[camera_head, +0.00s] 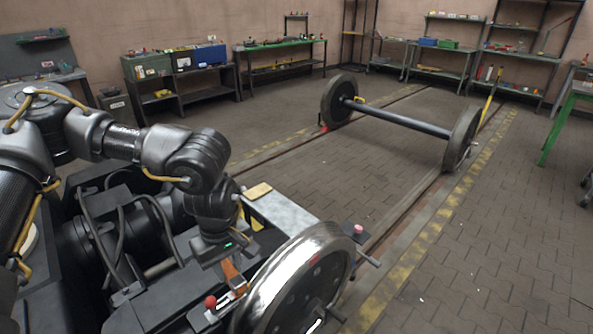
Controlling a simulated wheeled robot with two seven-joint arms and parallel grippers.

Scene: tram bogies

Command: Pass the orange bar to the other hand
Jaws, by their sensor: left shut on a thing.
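My left arm comes in from the left, and its gripper (229,264) points down at the lower middle of the head view. It is shut on the orange bar (233,278), a short orange piece just below the jaws. The bar's upper end is hidden by the gripper. The bar is beside the left edge of a shiny metal wheel (300,277); I cannot tell whether they touch. My right gripper is not in view.
A grey metal surface (284,213) with a small tan block (257,190) lies behind the shiny wheel. A red knob (210,302) is left of the bar. A wheelset (400,121) stands on floor rails farther back. Benches and shelves line the walls.

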